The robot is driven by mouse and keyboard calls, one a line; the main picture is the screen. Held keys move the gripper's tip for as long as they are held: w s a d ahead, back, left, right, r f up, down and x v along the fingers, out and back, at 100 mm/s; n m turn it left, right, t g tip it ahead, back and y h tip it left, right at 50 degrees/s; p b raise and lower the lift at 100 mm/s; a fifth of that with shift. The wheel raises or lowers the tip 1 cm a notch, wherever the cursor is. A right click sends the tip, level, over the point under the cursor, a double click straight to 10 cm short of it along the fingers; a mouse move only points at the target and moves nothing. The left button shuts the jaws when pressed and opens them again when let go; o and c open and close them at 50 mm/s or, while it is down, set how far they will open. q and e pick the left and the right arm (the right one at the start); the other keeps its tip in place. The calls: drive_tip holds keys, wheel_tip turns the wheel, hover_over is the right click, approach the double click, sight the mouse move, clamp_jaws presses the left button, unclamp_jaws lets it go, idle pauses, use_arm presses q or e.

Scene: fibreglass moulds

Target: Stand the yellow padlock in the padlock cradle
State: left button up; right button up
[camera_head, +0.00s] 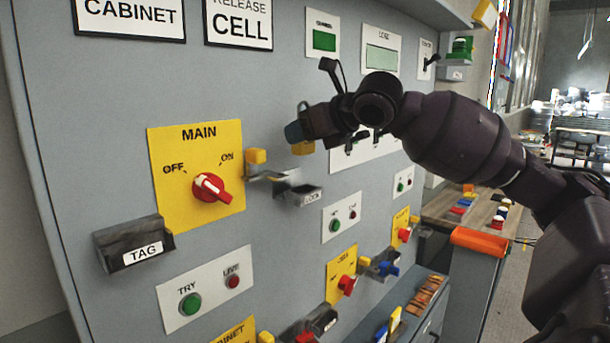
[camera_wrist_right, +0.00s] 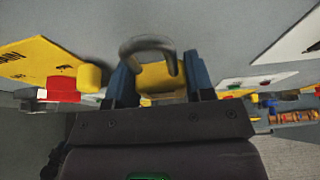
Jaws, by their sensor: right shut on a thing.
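The yellow padlock (camera_wrist_right: 163,80) is between the blue fingertips of my right gripper (camera_wrist_right: 160,72) in the right wrist view, its dark shackle pointing away from the palm. In the head view a little of the padlock (camera_head: 303,148) shows under my right gripper (camera_head: 296,132), which is shut on it in front of the cabinet panel. A small dark grey holder labelled LOCK (camera_head: 304,197), apparently the padlock cradle, sticks out of the panel below the gripper. The padlock is above it and apart from it. My left gripper is not in view.
The yellow MAIN plate (camera_head: 170,205) with a red switch (camera_head: 211,187) is left of the holder. A yellow block (camera_head: 256,156) and a metal bar (camera_head: 264,177) jut out between them. A TAG holder (camera_head: 134,244) is lower left. Smaller switches are lower right.

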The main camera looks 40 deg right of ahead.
wheel_tip(320, 180, down, 8)
drive_tip(key=shift+f, duration=0.15)
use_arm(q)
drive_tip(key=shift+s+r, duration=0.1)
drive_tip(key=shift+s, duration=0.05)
use_arm(e)
drive_tip(key=shift+f, duration=0.1)
idle(0.3)
drive_tip(key=o, duration=1)
drive_tip(key=shift+s+r, duration=0.2)
drive_tip(key=shift+s, duration=0.35)
use_arm(q)
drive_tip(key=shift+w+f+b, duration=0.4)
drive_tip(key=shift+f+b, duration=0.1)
drive_tip(key=shift+b, duration=0.4)
use_arm(e)
drive_tip(key=shift+v, duration=5.5)
